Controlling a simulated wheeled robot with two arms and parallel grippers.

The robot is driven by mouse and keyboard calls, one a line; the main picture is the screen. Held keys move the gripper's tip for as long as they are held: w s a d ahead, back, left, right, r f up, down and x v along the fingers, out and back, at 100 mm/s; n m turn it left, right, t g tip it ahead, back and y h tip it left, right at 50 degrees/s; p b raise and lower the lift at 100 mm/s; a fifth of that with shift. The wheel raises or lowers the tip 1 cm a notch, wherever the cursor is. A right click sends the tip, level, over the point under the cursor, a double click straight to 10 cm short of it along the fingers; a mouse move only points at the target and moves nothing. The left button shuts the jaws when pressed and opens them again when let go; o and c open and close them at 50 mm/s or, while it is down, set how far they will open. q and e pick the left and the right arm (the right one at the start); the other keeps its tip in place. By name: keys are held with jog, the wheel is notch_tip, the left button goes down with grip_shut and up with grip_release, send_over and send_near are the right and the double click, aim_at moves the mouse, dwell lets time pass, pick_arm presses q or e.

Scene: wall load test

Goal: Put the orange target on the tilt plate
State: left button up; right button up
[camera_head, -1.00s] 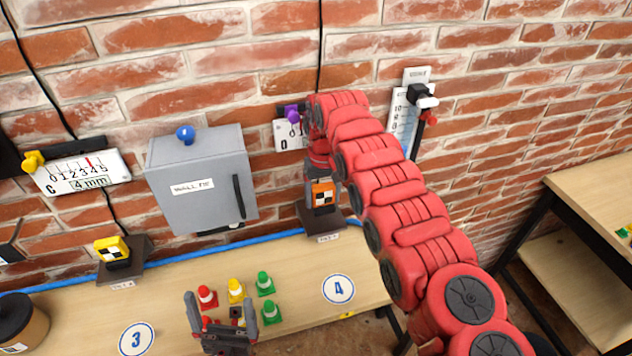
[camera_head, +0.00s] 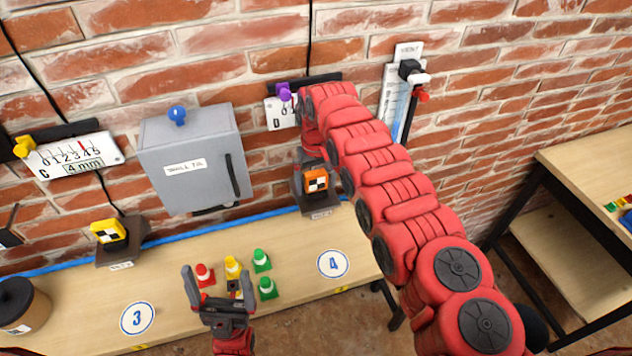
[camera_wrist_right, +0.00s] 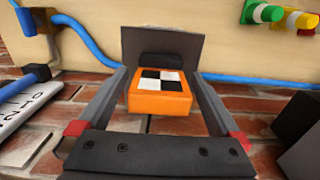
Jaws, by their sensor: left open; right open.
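The orange target (camera_head: 316,180), a block with a black-and-white checkered face, is at a dark stand (camera_head: 321,212) at the back of the bench. In the right wrist view the orange target (camera_wrist_right: 160,95) lies between the two fingers of my right gripper (camera_wrist_right: 158,72), in front of a dark plate (camera_wrist_right: 163,45). The fingers are open, with small gaps beside the block. My left gripper (camera_head: 228,280) is open and empty, over the bench by the cones. I cannot tell which dark plate is the tilt plate.
A yellow checkered target (camera_head: 108,232) sits on another dark stand at the left. A grey cabinet (camera_head: 195,165) hangs on the brick wall. Red, yellow and green cones (camera_head: 262,260) stand on the bench (camera_head: 180,280). A blue hose (camera_head: 165,240) runs along the back.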

aim_at(315, 173)
jog(key=shift+w+r+b, duration=0.2)
jog(key=shift+r+b, duration=0.1)
jog(key=shift+r, duration=0.1)
notch_tip(315, 173, up, 5)
jog(key=shift+s+a+r+b, duration=0.15)
jog(key=shift+b, duration=0.95)
notch_tip(315, 173, up, 6)
jog(key=p, duration=0.3)
jog(key=shift+f+p, duration=0.25)
jog(key=shift+p, duration=0.05)
jog(key=shift+d+r, duration=0.2)
jog(key=shift+r, duration=0.1)
jog(key=shift+a+f, duration=0.1)
